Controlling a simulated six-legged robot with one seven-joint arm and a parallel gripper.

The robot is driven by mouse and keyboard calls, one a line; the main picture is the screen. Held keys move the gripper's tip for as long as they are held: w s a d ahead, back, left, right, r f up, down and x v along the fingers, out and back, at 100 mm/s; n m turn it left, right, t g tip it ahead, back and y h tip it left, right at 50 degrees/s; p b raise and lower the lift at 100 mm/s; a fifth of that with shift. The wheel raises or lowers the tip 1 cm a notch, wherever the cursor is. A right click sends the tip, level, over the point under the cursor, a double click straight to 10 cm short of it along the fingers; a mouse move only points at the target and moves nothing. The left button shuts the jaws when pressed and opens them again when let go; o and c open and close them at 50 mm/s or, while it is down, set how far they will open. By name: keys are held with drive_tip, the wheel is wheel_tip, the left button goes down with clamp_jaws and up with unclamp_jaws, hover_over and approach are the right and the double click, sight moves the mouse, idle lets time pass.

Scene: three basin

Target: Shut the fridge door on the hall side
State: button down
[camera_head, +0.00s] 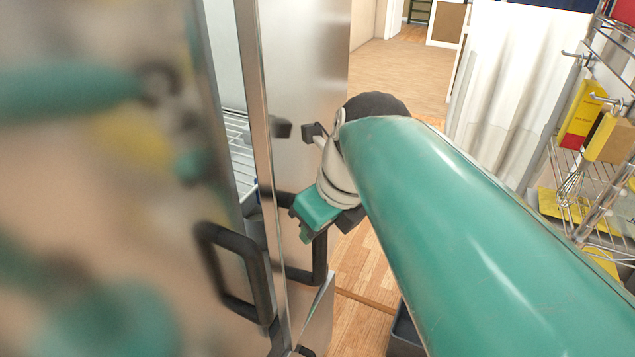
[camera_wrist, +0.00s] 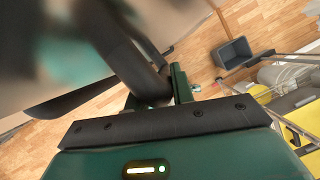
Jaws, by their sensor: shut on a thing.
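The steel fridge has a reflective door (camera_head: 120,225) close at the left and a second steel door (camera_head: 310,60) to its right. A gap between them shows a wire shelf (camera_head: 238,150) inside, so the fridge is not fully closed. The left door carries a black bar handle (camera_head: 235,300); another black handle (camera_head: 320,262) is on the right door. My gripper (camera_head: 307,232) is at the right door's handle, partly hidden by my arm. In the wrist view, my gripper (camera_wrist: 168,88) is shut on a dark handle bar (camera_wrist: 148,82).
A wire rack (camera_head: 590,190) with yellow packages stands at the right. A grey bin (camera_head: 403,335) is on the floor beneath my arm and also shows in the wrist view (camera_wrist: 235,53). Open wooden floor (camera_head: 400,75) extends behind the right door.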

drive_tip(key=shift+m+t, duration=0.3)
drive_tip(key=shift+m, duration=0.4)
drive_tip(key=shift+w+a+r, duration=0.1)
drive_tip(key=shift+w+a, duration=0.1)
drive_tip(key=shift+a, duration=0.45)
drive_tip(key=shift+w+a+f, duration=0.1)
drive_tip(key=shift+w+a, duration=0.15)
drive_tip(key=shift+a, duration=0.4)
drive_tip(key=shift+w+a+r, duration=0.1)
drive_tip(key=shift+w+a, duration=0.1)
drive_tip(key=shift+a, duration=0.45)
drive_tip(key=c, duration=1.2)
unclamp_jaws()
drive_tip(key=shift+w, duration=0.1)
drive_tip(key=shift+c, duration=0.2)
drive_tip(key=shift+s+a, duration=0.1)
drive_tip(key=shift+s, duration=0.1)
drive_tip(key=v, duration=1.3)
drive_tip(key=shift+r, duration=0.4)
drive_tip(key=s+d+f+n+t+h, duration=0.1)
drive_tip(key=d+f+n, duration=0.6)
drive_tip(key=n, duration=0.7)
drive_tip(key=s+d+f+n+h, duration=0.2)
drive_tip(key=d+f+n, duration=0.6)
drive_tip(key=f+n, duration=0.4)
drive_tip(key=n, duration=0.2)
drive_tip(key=shift+s+f+n+t, duration=0.2)
drive_tip(key=shift+s+n+t, duration=0.2)
